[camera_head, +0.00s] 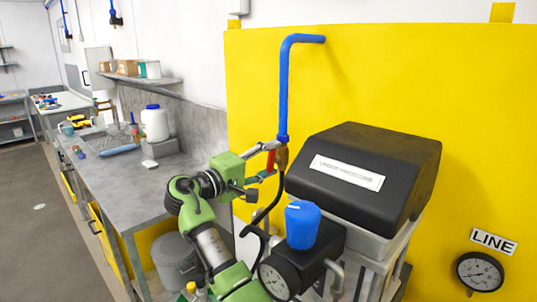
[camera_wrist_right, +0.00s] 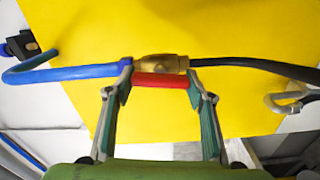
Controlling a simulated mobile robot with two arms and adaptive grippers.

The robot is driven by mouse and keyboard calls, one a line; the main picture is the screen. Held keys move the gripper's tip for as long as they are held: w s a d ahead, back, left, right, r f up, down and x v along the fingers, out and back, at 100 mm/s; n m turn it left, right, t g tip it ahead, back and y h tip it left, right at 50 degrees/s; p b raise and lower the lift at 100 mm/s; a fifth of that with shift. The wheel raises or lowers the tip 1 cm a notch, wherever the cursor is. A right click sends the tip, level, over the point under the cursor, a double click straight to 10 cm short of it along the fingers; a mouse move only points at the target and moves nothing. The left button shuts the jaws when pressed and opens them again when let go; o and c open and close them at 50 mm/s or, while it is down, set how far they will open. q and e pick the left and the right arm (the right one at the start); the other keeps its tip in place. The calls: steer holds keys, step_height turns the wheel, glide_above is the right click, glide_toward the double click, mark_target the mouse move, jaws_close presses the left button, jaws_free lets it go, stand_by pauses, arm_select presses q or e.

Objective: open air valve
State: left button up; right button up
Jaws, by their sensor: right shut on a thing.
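The air valve is a small brass body (camera_wrist_right: 152,63) with a red handle (camera_wrist_right: 162,80), between a blue pipe (camera_wrist_right: 72,73) and a black hose (camera_wrist_right: 250,64). In the wrist view the red handle lies roughly parallel to the pipe. My right gripper (camera_wrist_right: 159,82) is shut on the red handle, one finger at each end. In the head view my right gripper (camera_head: 277,158) reaches the valve from the left, below the blue pipe (camera_head: 284,95); the red handle (camera_head: 270,161) is partly hidden by the fingers. My left gripper is out of view.
A yellow panel (camera_head: 400,75) stands behind the valve. A black-topped box (camera_head: 375,160), a blue knob (camera_head: 302,224) and a gauge (camera_head: 274,281) are close on the right. A grey workbench (camera_head: 125,185) with a white jug (camera_head: 154,124) stands left.

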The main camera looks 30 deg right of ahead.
steer(key=shift+r+n+p, duration=0.1)
steer(key=shift+n+p, duration=0.35)
steer(key=shift+n, duration=0.45)
steer(key=o, duration=1.1)
steer(key=shift+d, duration=0.1)
steer(key=shift+v, duration=3.7)
